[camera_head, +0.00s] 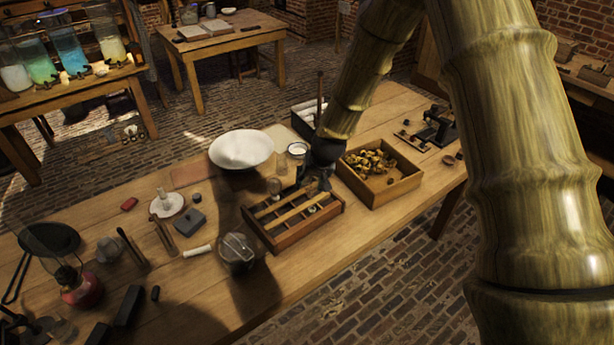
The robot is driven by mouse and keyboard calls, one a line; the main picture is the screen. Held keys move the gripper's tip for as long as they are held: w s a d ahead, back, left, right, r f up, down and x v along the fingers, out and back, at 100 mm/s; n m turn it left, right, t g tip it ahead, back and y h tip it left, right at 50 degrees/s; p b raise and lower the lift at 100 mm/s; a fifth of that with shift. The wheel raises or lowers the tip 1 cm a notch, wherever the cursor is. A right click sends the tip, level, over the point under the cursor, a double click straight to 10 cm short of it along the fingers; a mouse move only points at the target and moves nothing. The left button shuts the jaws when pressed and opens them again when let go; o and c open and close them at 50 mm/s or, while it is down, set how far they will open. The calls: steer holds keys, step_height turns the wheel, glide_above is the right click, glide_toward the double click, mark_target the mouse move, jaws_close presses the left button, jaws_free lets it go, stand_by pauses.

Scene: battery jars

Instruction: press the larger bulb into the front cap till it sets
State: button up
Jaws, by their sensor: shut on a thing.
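A low wooden rack (277,233) with slats and long slots stands near the middle of the table. My gripper (318,184) is dark and points down over the rack's back right part. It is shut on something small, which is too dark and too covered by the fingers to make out. A rounded clear glass piece, perhaps a bulb (274,186), stands at the rack's back left, apart from my gripper. A small pale piece (312,209) shows in the rack's right end, below my gripper; I cannot tell whether it is a cap. Which bulb is larger does not show.
An open wooden box (376,196) of brass-coloured pieces stands close right of my gripper. A white basin (241,150) and a glass jar (296,152) are behind. A lidded glass jar (238,250) stands front left of the rack. The table's front right is clear.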

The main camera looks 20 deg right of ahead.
mark_target(312, 194)
steer(key=shift+s+d+f+b, duration=0.2)
steer(key=shift+s+d+b, duration=0.15)
steer(key=shift+s, duration=0.3)
steer(key=b+x, duration=0.1)
steer(key=x, duration=0.3)
steer(key=shift+r, duration=0.1)
steer(key=shift+s+d, duration=0.1)
steer(key=shift+s, duration=0.35)
steer(key=shift+w, duration=0.3)
steer(key=shift+s+b, duration=0.3)
steer(key=shift+w+f, duration=0.15)
steer(key=shift+f, duration=0.35)
steer(key=shift+f+b, duration=0.6)
steer(key=shift+f, duration=0.45)
stand_by(4.2)
